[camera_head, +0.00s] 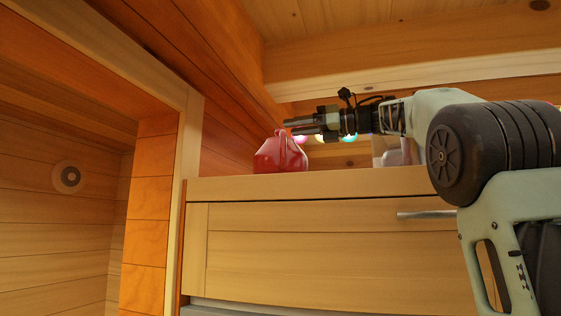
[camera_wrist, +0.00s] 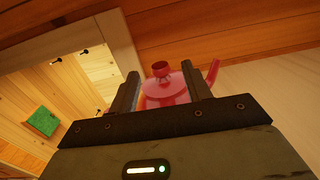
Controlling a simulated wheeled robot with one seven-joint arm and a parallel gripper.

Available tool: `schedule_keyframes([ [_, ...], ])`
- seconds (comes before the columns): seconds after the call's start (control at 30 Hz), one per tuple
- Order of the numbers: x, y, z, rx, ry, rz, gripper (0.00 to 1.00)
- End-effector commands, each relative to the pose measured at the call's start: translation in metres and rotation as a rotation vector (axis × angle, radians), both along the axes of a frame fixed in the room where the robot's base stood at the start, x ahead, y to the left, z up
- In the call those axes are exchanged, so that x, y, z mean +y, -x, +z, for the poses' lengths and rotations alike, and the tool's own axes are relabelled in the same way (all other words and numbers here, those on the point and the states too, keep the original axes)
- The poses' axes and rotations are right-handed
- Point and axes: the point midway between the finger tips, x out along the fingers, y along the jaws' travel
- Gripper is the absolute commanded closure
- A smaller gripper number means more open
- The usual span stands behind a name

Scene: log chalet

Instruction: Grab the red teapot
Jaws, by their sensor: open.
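The red teapot (camera_head: 281,156) stands upright on top of a wooden cabinet (camera_head: 330,183), near its left end. My gripper (camera_head: 288,128) is at the level of the teapot's top, at its right side in the head view, with its fingers pointing left. In the wrist view the teapot (camera_wrist: 163,88) shows beyond and between the two open fingers of my gripper (camera_wrist: 160,84), with its knobbed lid up and its curved spout to the right. The lower part of the teapot is hidden by the gripper body there. I cannot tell whether a finger touches it.
A wooden wall and post (camera_head: 187,135) rise close to the left of the cabinet. A pale object (camera_head: 392,150) stands farther right on the cabinet, partly behind my arm. Colored round lights show behind my gripper. A metal handle (camera_head: 426,214) sticks out from the cabinet front.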

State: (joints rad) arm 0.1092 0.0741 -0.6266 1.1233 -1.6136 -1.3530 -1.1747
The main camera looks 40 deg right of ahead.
Motion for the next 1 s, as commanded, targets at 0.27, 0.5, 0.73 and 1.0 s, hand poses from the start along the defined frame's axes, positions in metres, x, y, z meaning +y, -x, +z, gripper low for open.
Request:
schedule_keyframes([
  [0.27, 0.024, -0.032, -0.003, 0.003, 0.000, 0.002, 0.51],
  [0.5, 0.029, -0.039, -0.005, 0.001, 0.000, 0.000, 0.51],
  [0.73, 0.029, -0.039, -0.005, 0.001, -0.001, 0.000, 0.85],
  [1.0, 0.028, -0.039, -0.005, 0.001, -0.001, 0.000, 1.00],
])
